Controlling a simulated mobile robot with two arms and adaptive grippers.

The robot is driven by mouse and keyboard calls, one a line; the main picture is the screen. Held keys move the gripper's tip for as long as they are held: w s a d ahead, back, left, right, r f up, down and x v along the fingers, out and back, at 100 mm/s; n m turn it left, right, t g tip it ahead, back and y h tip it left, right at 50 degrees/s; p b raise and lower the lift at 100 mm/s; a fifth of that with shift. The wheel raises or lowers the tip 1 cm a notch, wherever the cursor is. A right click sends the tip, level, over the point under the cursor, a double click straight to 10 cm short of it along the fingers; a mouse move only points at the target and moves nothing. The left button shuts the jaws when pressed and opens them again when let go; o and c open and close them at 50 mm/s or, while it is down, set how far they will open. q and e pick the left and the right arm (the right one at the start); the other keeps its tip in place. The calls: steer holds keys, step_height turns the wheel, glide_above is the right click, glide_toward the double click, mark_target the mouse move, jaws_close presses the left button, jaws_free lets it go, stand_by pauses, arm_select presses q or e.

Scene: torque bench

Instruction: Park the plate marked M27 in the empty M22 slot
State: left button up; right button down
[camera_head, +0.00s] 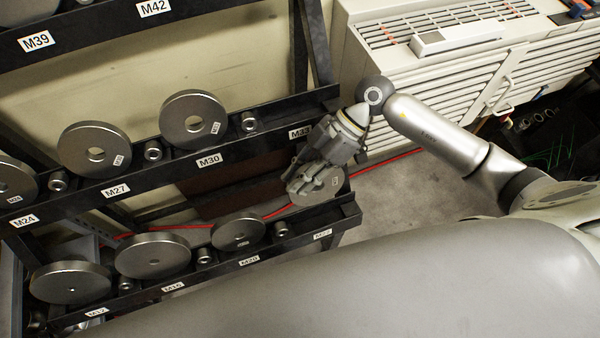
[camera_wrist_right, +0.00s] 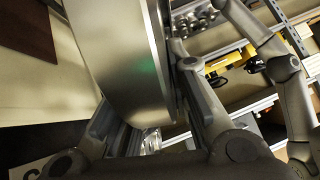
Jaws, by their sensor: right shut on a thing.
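My right gripper (camera_head: 305,186) is shut on a grey metal plate (camera_head: 332,186) at the right end of the lower shelf. The plate carries a small tag that I cannot read. The plate stands on edge, partly hidden behind the fingers, above the M22 label (camera_head: 322,234). I cannot tell whether it touches the shelf. In the right wrist view the plate (camera_wrist_right: 128,60) fills the space between the fingers. The M27 label (camera_head: 117,190) is on the upper shelf, with another plate (camera_head: 94,150) behind it. My left gripper is not in view.
Plates also stand above the M30 label (camera_head: 208,160) and M24 label (camera_head: 24,220). On the lower shelf, a plate (camera_head: 238,233) sits left of the held one, with a short spacer (camera_head: 281,229) between. A dark rack post (camera_head: 313,45) and white cabinet (camera_head: 450,85) stand behind the arm.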

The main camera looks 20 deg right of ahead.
mark_target(336, 168)
steer(key=shift+s+f+b, duration=0.15)
steer(key=shift+f+b, duration=0.35)
steer(key=shift+f, duration=0.25)
steer(key=shift+s+f+b, duration=0.2)
steer(key=shift+f+b, duration=0.2)
steer(key=shift+f, duration=0.8)
steer(key=shift+s+f+b, duration=0.25)
steer(key=shift+f+b, duration=0.1)
steer(key=shift+f, duration=0.9)
steer(key=shift+s+f+b, duration=0.2)
steer(key=shift+f+b, duration=0.2)
steer(key=shift+f, duration=0.8)
steer(key=shift+f, duration=0.3)
steer(key=c, duration=1.3)
jaws_free()
steer(key=shift+s, duration=0.1)
steer(key=shift+d+f, duration=0.1)
steer(key=shift+f, duration=0.25)
steer(key=v, duration=1.2)
steer(key=shift+r, duration=0.2)
